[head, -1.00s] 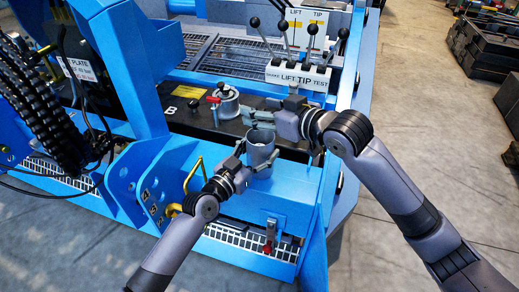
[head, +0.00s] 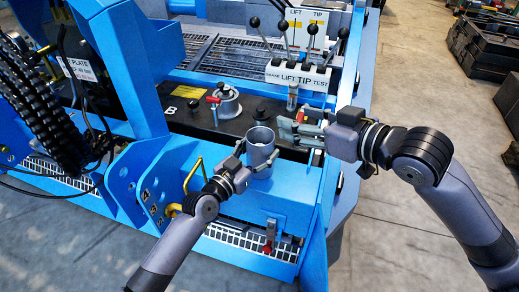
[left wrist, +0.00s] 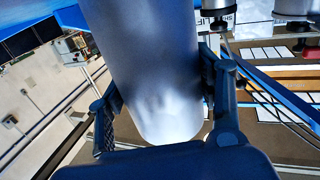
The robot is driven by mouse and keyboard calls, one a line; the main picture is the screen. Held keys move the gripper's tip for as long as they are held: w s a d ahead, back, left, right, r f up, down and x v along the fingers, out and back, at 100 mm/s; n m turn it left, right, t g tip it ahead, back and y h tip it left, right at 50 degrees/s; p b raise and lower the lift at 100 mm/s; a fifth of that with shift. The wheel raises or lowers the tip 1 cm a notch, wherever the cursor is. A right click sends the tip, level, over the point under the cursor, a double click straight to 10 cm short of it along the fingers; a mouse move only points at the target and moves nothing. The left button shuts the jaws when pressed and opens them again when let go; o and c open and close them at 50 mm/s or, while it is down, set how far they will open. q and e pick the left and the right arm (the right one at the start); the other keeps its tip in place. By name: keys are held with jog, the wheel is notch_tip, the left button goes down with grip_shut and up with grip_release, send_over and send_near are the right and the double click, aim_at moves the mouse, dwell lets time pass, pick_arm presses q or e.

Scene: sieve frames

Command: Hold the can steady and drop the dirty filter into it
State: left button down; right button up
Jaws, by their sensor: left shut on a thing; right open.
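The can (head: 262,150) is a grey open-topped cylinder standing upright on the blue ledge. My left gripper (head: 244,160) is shut around its side, and in the left wrist view the can (left wrist: 150,65) fills the middle between the fingers (left wrist: 165,110). My right gripper (head: 288,130) is open, its fingers pointing left, just right of the can's rim. No dirty filter shows clearly between its fingers. The can's inside is dark, and I cannot tell what is in it. A small greyish clear tube (head: 292,98) stands behind the right gripper.
A grey round housing with a red handle (head: 226,100) sits on the black panel behind the can. Levers (head: 285,40) and a white LIFT TIP label plate (head: 298,75) are behind. A blue bracket (head: 150,185) with a yellow handle (head: 194,175) stands left.

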pick_arm(q)
jog(key=shift+c, duration=1.9)
grip_release()
